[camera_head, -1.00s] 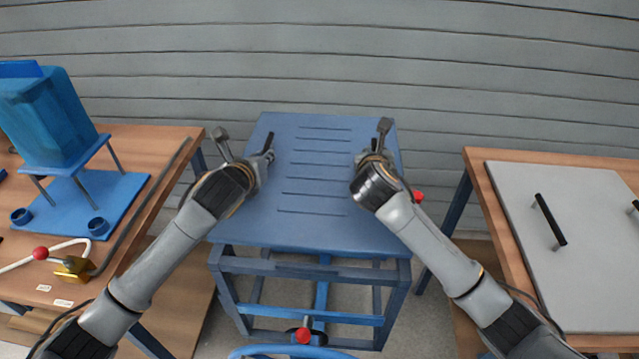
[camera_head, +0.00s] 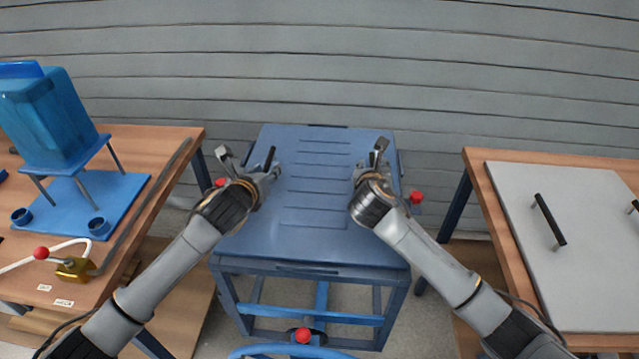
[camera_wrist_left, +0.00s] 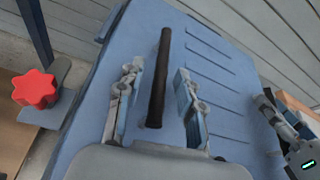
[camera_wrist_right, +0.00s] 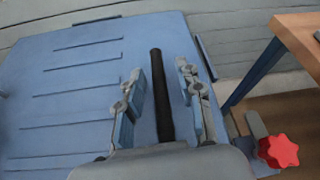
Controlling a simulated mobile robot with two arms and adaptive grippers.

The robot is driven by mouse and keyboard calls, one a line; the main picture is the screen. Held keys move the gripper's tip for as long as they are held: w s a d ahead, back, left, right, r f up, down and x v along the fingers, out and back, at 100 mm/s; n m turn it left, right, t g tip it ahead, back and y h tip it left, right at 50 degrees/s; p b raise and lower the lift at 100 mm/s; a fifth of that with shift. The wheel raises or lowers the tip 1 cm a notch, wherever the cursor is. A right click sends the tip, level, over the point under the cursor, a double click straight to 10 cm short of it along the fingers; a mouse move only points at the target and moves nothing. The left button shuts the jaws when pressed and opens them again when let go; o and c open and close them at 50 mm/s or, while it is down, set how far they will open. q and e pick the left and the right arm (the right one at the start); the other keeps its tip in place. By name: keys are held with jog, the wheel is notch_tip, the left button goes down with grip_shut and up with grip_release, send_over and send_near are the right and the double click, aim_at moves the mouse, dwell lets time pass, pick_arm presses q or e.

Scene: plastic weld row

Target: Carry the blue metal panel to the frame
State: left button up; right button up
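The blue metal panel (camera_head: 318,238) with several slots lies flat, apparently on top of the blue frame (camera_head: 312,309) in the middle. It has a black bar handle at each side. My left gripper (camera_head: 249,165) is at the panel's left side. In the left wrist view, its fingers are spread on both sides of the left handle (camera_wrist_left: 158,85), with gaps. My right gripper (camera_head: 371,165) is at the right side. In the right wrist view, its fingers stand apart around the right handle (camera_wrist_right: 161,95), not touching it. Contact beneath the panel is hidden.
Red star knobs (camera_wrist_left: 36,88) (camera_wrist_right: 279,151) sit beside the panel at both sides. A left wooden table holds a blue hopper (camera_head: 45,115). A right table carries a grey panel (camera_head: 580,270) with black handles. A grey slatted wall stands close behind.

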dwell(0.4)
pick_arm(q)
jog(key=v, duration=1.2)
pick_arm(e)
jog(key=v, duration=1.2)
